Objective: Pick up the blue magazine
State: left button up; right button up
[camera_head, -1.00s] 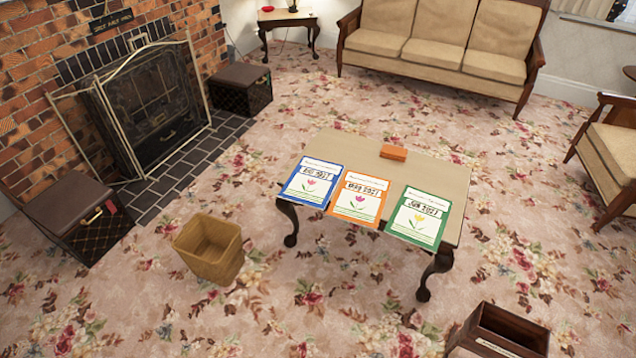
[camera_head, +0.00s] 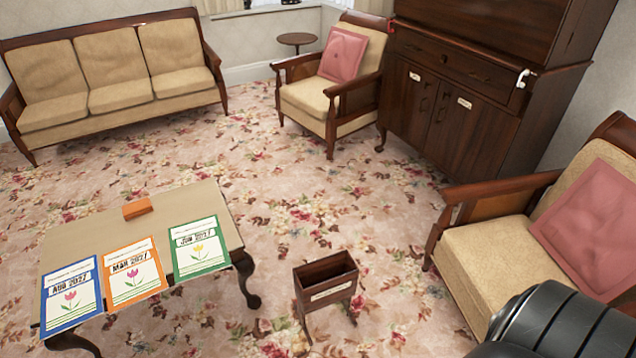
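The blue magazine (camera_head: 72,294) lies flat on the coffee table (camera_head: 190,203) at the lower left of the head view. It has a blue border, a date label and a pink flower. Beside it to the right lie an orange magazine (camera_head: 133,272) and a green magazine (camera_head: 199,248). Neither of my grippers is in view. A dark part of my own arm shows at the lower right corner, well away from the magazines.
An orange block (camera_head: 137,208) sits on the table's far side. A wooden holder (camera_head: 327,283) stands on the carpet right of the table. A sofa (camera_head: 118,95), an armchair (camera_head: 333,90), a cabinet (camera_head: 450,110) and a near armchair (camera_head: 500,250) surround open carpet (camera_head: 330,200).

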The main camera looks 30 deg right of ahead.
aim_at(72, 295)
jog(key=z, duration=1.15)
jog(key=u, duration=1.85)
jog(key=i+j, duration=0.15)
